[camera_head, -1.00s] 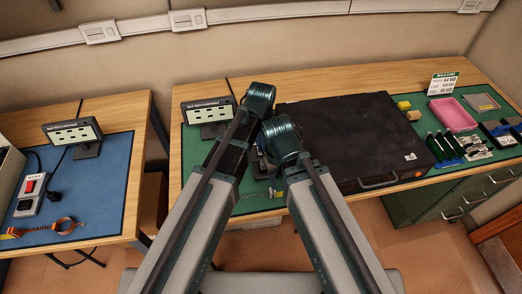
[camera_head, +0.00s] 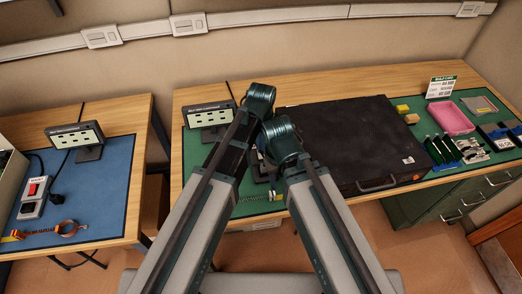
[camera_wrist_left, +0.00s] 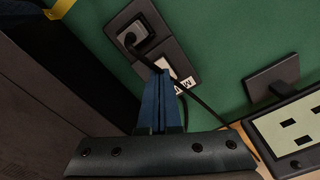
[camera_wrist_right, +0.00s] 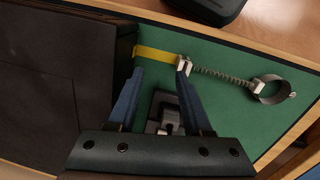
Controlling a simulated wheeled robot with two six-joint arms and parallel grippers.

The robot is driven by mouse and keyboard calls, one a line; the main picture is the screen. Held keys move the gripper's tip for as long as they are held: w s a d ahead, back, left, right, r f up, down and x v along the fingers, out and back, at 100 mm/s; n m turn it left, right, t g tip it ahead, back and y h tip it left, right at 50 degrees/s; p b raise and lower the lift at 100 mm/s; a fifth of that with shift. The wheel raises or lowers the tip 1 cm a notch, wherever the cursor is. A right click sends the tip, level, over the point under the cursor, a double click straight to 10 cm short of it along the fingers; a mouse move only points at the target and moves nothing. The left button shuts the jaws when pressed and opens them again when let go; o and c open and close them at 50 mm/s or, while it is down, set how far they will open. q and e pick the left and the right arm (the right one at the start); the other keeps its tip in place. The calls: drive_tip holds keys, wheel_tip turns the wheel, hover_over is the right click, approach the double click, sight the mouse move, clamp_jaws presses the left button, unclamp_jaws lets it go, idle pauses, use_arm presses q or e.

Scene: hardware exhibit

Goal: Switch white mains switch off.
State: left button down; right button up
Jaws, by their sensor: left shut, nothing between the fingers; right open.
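A white switch (camera_wrist_left: 174,67) sits in a dark block on the green mat, beside a socket with a black plug (camera_wrist_left: 133,36) and cable. A white label (camera_wrist_left: 185,86), partly hidden, adjoins the switch. My left gripper (camera_wrist_left: 162,72) is shut and empty, its tips over or against the switch's edge; I cannot tell if they touch. The switch's position is not clear. My right gripper (camera_wrist_right: 160,70) is open and empty; a dark block with a grey part (camera_wrist_right: 169,117) shows between its fingers. In the head view my forearms mostly hide both grippers and the block.
A large black case (camera_head: 350,140) lies right of my arms on the green mat (camera_head: 190,165). A small display (camera_head: 208,113) stands behind. A coiled strap (camera_wrist_right: 270,90) lies near the right gripper. A red switch (camera_head: 37,187) is on the blue-matted left table.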

wheel_tip(320, 180, up, 5)
drive_tip(key=p, duration=0.4)
drive_tip(key=shift+f, duration=0.15)
